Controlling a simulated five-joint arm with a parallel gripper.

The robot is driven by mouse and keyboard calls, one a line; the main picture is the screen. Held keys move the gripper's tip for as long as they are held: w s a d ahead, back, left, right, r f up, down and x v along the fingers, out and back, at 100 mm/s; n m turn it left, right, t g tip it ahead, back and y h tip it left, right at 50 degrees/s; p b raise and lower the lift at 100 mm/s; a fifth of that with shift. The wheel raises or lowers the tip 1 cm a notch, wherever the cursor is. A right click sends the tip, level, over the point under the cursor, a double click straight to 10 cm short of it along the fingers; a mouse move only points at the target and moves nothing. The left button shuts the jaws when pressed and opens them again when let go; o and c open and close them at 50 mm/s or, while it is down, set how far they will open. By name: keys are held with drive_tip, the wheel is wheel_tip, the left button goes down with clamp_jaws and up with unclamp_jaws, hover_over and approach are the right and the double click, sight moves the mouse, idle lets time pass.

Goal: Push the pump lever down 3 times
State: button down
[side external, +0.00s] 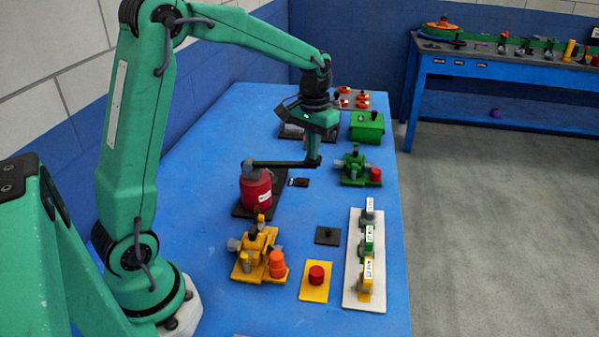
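The pump is a red cylinder (256,189) with a grey top, standing on a dark base plate in the middle of the blue table. Its black pump lever (280,164) reaches out to the right from the top and looks about level. My gripper (313,158) points down at the lever's right end. Its fingertips overlap the lever end in the picture; I cannot tell whether they touch it. The fingers line up from this side, so their opening is hidden.
A yellow valve assembly (252,255), a red button on a yellow plate (317,275) and a white switch panel (352,285) stand nearer. A green valve assembly (354,168) and a green box (367,128) stand to the right and behind. The table's right side has clear strips.

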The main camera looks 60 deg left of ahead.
sight(312, 163)
drive_tip(key=shift+s+f, duration=0.1)
drive_tip(key=shift+f, duration=2.2)
drive_tip(key=shift+r, duration=0.15)
idle(0.4)
drive_tip(key=shift+r, duration=3.45)
